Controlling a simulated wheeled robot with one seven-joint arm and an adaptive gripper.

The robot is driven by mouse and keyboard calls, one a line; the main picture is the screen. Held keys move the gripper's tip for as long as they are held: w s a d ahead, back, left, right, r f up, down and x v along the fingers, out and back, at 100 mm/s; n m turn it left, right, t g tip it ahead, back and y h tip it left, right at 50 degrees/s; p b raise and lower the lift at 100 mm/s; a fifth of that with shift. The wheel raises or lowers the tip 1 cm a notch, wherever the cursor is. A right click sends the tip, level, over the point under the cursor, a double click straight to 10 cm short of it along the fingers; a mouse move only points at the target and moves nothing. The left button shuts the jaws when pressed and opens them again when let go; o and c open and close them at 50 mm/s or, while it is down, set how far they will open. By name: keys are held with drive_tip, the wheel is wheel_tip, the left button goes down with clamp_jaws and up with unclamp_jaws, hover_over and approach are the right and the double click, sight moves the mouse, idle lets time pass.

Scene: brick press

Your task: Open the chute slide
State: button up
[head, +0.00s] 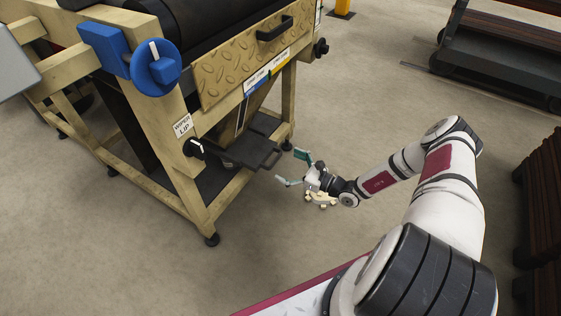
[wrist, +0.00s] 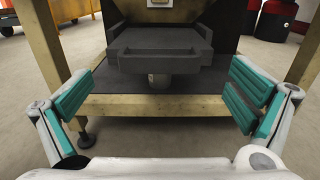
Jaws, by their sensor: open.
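The brick press (head: 190,135) is a tan-framed machine at the left of the head view. Low on its near side, a dark grey tray-like slide with a square front handle (head: 270,158) sticks out of the frame. I take this for the chute slide, but cannot read a label naming it. In the wrist view the grey slide (wrist: 160,48) is straight ahead, above a wooden crossbar. My gripper (head: 296,168) is open and empty, just right of the handle in the head view. Its teal-padded fingers spread to either side of the slide, not visibly touching it.
A tan diamond-plate panel (head: 245,62) with a black handle (head: 275,28) sits above. A blue knob (head: 155,68) and a smaller black knob (head: 194,147) are on the frame. The frame's legs flank the slide. Dark racks (head: 540,210) stand at right. Floor between is clear.

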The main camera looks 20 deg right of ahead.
drive_tip(key=v, duration=0.8)
drive_tip(key=shift+s, duration=0.25)
drive_tip(key=shift+d, duration=0.15)
